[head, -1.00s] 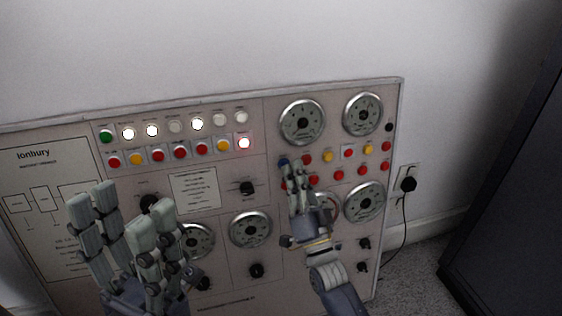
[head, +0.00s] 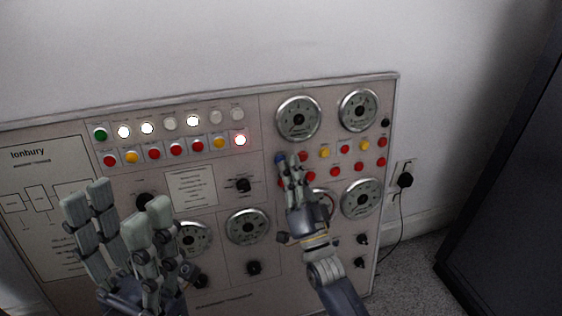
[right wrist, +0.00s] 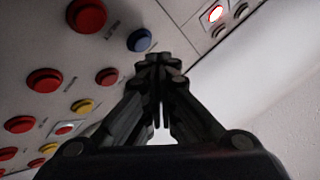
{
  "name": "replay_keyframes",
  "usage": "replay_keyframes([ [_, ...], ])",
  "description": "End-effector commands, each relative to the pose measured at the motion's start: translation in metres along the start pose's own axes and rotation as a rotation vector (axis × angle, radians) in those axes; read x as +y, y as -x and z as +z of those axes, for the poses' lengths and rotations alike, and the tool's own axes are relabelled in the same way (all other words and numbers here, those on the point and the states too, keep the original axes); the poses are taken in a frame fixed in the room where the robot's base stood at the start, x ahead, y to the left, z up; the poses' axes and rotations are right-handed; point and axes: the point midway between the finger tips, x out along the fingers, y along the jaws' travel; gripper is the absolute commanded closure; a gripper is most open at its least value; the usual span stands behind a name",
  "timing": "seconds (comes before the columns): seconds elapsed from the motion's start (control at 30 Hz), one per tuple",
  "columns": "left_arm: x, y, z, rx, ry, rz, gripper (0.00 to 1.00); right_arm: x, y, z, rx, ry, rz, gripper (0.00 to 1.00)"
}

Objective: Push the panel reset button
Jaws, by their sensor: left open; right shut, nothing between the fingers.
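The control panel (head: 220,105) stands against the wall, with rows of red, yellow, white and green buttons. A blue button (head: 280,158) sits at the left end of the right-hand button group; it also shows in the right wrist view (right wrist: 139,40). I cannot read which button is labelled reset. My right gripper (head: 292,160) is shut and empty, its fingertips close beside the blue button; in the right wrist view the tips (right wrist: 160,62) are just below and right of it. Contact cannot be told. My left gripper (head: 118,205) is open and empty in front of the panel's lower left.
Round gauges (head: 298,118) and black knobs (head: 243,185) cover other parts of the panel. A black plug with a cable (head: 404,180) is in the wall socket at right. A dark cabinet (head: 505,200) stands at far right.

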Motion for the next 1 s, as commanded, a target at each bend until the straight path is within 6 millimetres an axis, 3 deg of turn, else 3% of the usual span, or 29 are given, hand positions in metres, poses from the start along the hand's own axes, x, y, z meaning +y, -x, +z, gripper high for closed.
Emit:
replay_keyframes([
  [1.0,-0.0002,0.0042,0.0007,0.0,-0.001,0.0,0.48,0.004,-0.0061,0.0042,0.0,0.0,0.0,1.0],
])
